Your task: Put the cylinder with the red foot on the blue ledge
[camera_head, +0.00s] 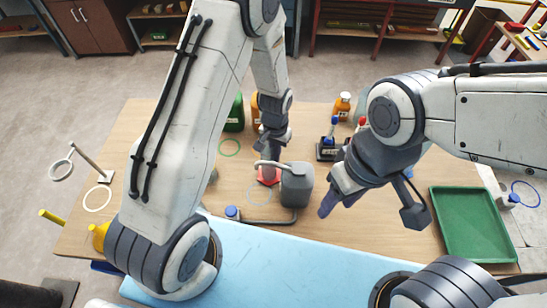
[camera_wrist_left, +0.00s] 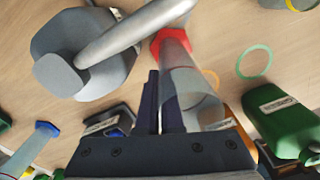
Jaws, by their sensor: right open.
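The clear cylinder stands on the table with its red foot (camera_head: 268,175) just left of a grey jug (camera_head: 296,186). In the left wrist view the cylinder (camera_wrist_left: 182,62) rises from its red foot (camera_wrist_left: 158,42) towards my left gripper (camera_wrist_left: 158,100). In the head view my left gripper (camera_head: 270,150) is over the red foot. My right gripper (camera_head: 328,204) is open and empty, right of the jug. The light blue ledge (camera_head: 285,265) runs along the table's front.
The grey jug (camera_wrist_left: 85,55) and its thick handle lie close to the cylinder. A green bottle (camera_head: 235,115) and orange bottle (camera_head: 342,106) stand behind. A green tray (camera_head: 470,225) lies at the right. The visible middle of the blue ledge is clear.

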